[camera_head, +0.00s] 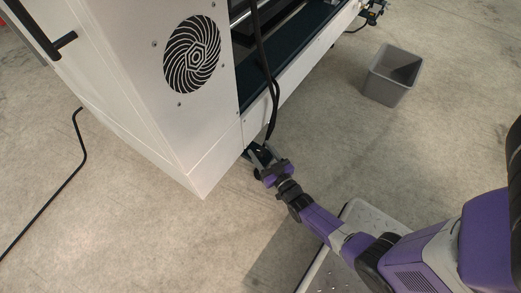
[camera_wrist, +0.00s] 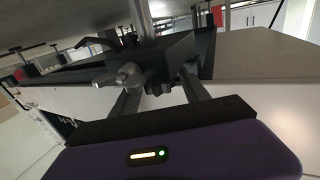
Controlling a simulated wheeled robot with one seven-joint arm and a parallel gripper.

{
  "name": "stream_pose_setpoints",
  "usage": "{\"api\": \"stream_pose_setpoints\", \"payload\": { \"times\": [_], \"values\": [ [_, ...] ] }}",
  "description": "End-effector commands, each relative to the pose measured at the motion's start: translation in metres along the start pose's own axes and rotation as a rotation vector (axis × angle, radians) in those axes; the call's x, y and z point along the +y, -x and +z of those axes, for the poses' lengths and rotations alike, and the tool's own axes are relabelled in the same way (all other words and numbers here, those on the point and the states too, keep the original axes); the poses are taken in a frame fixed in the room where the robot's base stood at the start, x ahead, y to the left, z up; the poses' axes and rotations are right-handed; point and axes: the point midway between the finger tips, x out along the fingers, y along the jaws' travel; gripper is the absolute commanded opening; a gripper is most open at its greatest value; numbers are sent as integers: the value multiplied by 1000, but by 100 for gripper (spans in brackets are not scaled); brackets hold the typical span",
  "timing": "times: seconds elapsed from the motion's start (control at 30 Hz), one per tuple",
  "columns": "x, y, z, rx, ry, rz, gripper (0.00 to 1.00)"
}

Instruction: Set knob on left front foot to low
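The left front foot (camera_head: 252,153) shows as a dark bracket under the machine's lower corner in the head view. In the wrist view it is a black block (camera_wrist: 185,48) with a metal post rising from it. A small dark knob (camera_wrist: 153,87) sits on its near side, beside a grey handle-like part (camera_wrist: 118,76). My gripper (camera_head: 263,154) is at the foot. In the wrist view my gripper (camera_wrist: 160,78) has its two fingers apart, one on each side of the knob. I see no clear contact. The knob's setting cannot be read.
The white machine housing (camera_head: 140,95) with a round fan grille stands above and left of my gripper. Black cables (camera_head: 268,85) hang down close to the foot. A grey bin (camera_head: 392,75) stands on the floor at upper right. The floor below the machine is mostly clear.

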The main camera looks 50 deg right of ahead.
Motion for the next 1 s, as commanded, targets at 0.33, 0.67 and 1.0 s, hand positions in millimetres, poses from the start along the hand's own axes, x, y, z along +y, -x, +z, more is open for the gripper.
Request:
{"api": "stream_pose_setpoints", "payload": {
  "times": [0.33,0.67,1.0],
  "values": [
    [0,0,0,0,0,1,0],
    [-3,-1,-4,2,-7,143,0],
    [-2,0,-1,2,0,268,0]
  ]
}}
